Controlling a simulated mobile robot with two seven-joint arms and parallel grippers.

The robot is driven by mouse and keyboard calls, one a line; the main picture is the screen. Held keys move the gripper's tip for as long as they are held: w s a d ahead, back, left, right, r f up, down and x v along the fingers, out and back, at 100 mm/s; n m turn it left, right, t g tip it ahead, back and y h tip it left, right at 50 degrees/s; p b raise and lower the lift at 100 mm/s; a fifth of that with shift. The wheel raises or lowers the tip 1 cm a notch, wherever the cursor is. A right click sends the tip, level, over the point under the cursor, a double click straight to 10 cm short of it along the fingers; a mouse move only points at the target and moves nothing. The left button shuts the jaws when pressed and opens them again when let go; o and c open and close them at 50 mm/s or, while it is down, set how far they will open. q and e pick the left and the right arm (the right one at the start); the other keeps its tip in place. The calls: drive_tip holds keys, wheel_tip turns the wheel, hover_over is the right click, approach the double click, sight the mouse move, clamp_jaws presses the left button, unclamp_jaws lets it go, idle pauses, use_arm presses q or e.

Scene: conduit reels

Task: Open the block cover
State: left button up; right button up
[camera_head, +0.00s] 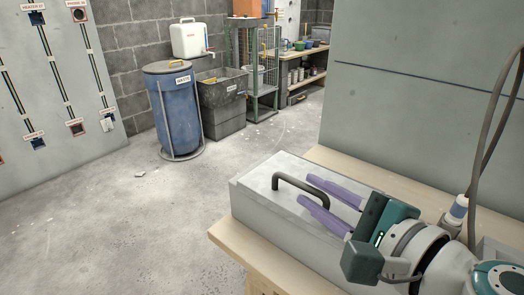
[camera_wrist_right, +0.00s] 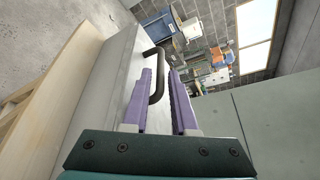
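The block cover (camera_head: 262,190) is the light grey top of a long box on the wooden bench, with a dark arched handle (camera_head: 290,181) on it. The cover looks shut and lies flat. My right gripper (camera_head: 304,189) has two purple fingers, spread apart, reaching over the cover at the handle. In the right wrist view the handle (camera_wrist_right: 161,62) curves in front of and partly between the open fingers (camera_wrist_right: 160,72). I cannot tell whether a finger touches it. The box's inside is hidden. My left gripper is not in view.
A wooden bench (camera_head: 232,243) carries the box. A grey-green panel (camera_head: 420,105) stands behind it on the right, with a hanging cable (camera_head: 485,130). A blue waste bin (camera_head: 178,112), grey tub (camera_head: 222,100) and shelf stand far back. The concrete floor at left is mostly clear.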

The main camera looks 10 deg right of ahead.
sight(309, 190)
drive_tip(key=shift+x, duration=1.7)
clamp_jaws()
